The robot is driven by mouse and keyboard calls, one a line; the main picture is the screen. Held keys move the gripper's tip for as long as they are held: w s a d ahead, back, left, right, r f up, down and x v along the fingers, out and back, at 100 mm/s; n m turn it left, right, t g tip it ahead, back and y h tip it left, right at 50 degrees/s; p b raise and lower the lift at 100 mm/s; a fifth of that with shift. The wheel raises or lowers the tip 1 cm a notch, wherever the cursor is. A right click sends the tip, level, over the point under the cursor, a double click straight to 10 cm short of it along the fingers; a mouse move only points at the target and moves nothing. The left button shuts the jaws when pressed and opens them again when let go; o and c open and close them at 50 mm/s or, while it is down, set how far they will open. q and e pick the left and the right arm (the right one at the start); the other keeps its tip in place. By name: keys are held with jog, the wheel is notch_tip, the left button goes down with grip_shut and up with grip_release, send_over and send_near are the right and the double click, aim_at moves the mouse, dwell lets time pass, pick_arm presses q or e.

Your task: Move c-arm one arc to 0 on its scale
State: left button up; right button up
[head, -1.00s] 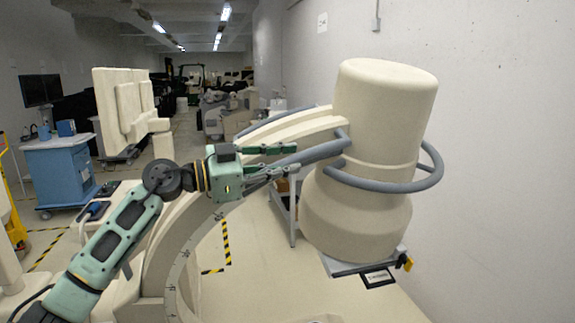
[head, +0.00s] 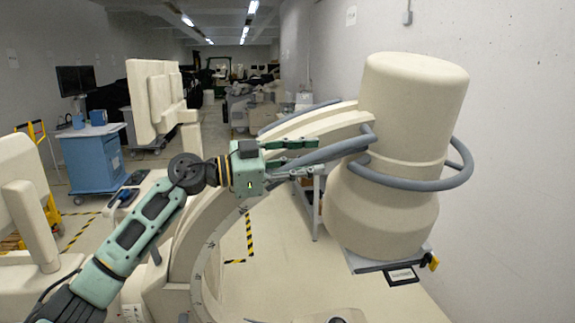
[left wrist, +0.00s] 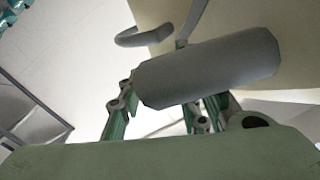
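The cream c-arm one arc (head: 188,262) curves up from lower left to a large cream cylinder head (head: 412,105) on the right. Small scale marks run along the arc's edge, too small to read. Grey tubular handles ring the head. My left gripper (head: 302,158) is at the end of the grey bar (head: 340,149) left of the head, one finger above it and one below. In the left wrist view the grey bar (left wrist: 210,68) crosses between the fingers, which appear closed on it; part of the fingers is hidden behind it. My right gripper is not seen.
A blue cart (head: 93,160) stands at the left, with a monitor (head: 75,81) behind it. Cream panels (head: 150,100) stand behind my left arm. A plain wall (head: 520,120) is close on the right. Yellow-black floor tape (head: 250,235) shows beyond the arc.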

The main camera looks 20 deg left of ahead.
pick_arm(q)
jog(key=v, duration=1.2)
jog(key=shift+f, duration=0.1)
dwell(0.9)
